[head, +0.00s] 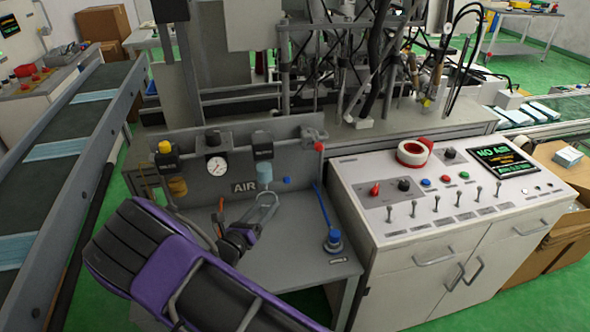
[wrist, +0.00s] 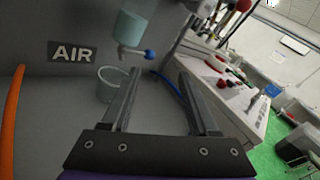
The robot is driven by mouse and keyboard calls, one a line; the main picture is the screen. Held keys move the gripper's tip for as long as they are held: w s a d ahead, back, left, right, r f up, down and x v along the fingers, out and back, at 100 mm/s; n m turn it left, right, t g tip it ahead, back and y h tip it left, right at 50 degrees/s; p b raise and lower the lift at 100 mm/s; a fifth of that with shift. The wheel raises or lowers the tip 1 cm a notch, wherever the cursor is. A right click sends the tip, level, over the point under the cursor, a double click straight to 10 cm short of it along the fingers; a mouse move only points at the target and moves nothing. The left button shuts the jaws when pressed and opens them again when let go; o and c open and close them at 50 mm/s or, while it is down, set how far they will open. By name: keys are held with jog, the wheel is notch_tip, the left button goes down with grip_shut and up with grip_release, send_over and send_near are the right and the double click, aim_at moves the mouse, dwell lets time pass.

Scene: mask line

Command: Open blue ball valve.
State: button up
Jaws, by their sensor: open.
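The blue ball valve shows as a small blue ball (wrist: 150,54) at the lower outlet of a translucent bowl (wrist: 130,30) in the wrist view. In the head view a small blue spot (head: 287,180) sits right of that bowl (head: 264,172), on the grey AIR panel. My gripper (wrist: 160,75) is open and empty; the blue ball appears just beyond its fingertips, between them, with no contact visible. In the head view my gripper (head: 245,213) is low in front of the panel, partly hidden by my purple arm.
A clear cup (wrist: 110,78) stands below the bowl, partly behind the left finger. An orange hose (wrist: 13,120) is at left. A pressure gauge (head: 216,166) and red knob (head: 319,147) are on the panel. The console screen (head: 503,158) reads NO AIR.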

aim_at(285, 181)
jog(key=w+d+f+n, duration=0.1)
jog(key=w+d, duration=0.1)
jog(key=w, duration=0.3)
jog(key=w+d+f+n+y, duration=0.1)
jog(key=w+d, duration=0.1)
jog(key=w, duration=0.3)
jog(key=w+d+f+n+t, duration=0.1)
jog(key=w, duration=0.4)
jog(key=shift+w+d+f+y, duration=0.25)
jog(key=shift+w+d+y, duration=0.05)
jog(key=shift+w+d, duration=0.1)
jog(key=shift+c, duration=0.2)
grip_shut()
jog(key=shift+r, duration=0.1)
jog(key=shift+w+r, duration=0.1)
jog(key=shift+r, duration=0.1)
dwell(0.4)
